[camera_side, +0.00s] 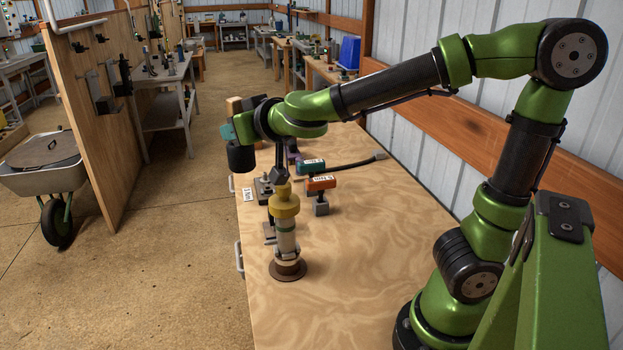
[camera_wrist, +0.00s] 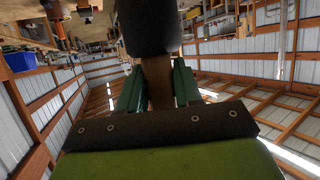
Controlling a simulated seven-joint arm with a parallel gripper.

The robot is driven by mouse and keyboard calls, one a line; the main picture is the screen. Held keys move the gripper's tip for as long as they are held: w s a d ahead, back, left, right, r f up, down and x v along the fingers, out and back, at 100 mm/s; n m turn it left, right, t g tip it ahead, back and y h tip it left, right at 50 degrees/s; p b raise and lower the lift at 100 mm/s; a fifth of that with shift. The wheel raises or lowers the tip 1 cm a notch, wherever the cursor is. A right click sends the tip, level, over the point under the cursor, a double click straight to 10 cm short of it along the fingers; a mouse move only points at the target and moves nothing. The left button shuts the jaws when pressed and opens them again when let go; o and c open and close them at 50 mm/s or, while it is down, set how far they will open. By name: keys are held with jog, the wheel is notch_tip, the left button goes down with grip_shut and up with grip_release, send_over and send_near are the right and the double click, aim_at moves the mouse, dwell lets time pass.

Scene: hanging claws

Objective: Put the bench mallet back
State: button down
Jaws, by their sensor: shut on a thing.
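The bench mallet has a black cylindrical head (camera_side: 240,157) and a light wooden handle (camera_side: 234,105). In the side view it hangs head down, in the air off the left edge of the bench. The wrist view shows the black head (camera_wrist: 147,25) close up and the wooden handle (camera_wrist: 160,85) between the two green fingers. My gripper (camera_wrist: 159,92) is shut on the handle. In the side view my gripper (camera_side: 229,131) shows as a teal finger beside the handle; the rest is partly hidden by my wrist.
A wooden panel (camera_side: 75,95) at left carries black holders (camera_side: 122,76) and small hooks (camera_side: 100,39). The plywood bench (camera_side: 350,270) bears a yellow-topped post (camera_side: 285,205), an orange block (camera_side: 320,183) and a green block (camera_side: 310,166). A wheelbarrow (camera_side: 40,178) stands at far left. Floor between panel and bench is clear.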

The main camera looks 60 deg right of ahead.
aim_at(239, 101)
notch_tip(239, 101, up, 5)
jog(key=shift+r, duration=0.1)
jog(key=s+d+m+g+h, duration=0.5)
jog(key=s+m+g, duration=0.15)
jog(key=s, duration=0.25)
jog(key=s+d+m+g+h, duration=0.5)
jog(key=s+m+g, duration=0.1)
jog(key=s+m, duration=0.25)
jog(key=shift+g, duration=0.25)
jog(key=f, duration=3.1)
jog(key=shift+s, duration=0.2)
jog(key=c, duration=1.2)
grip_release()
jog(key=shift+f, duration=0.2)
jog(key=o, duration=0.4)
jog(key=shift+o, duration=0.2)
jog(key=shift+r, duration=0.2)
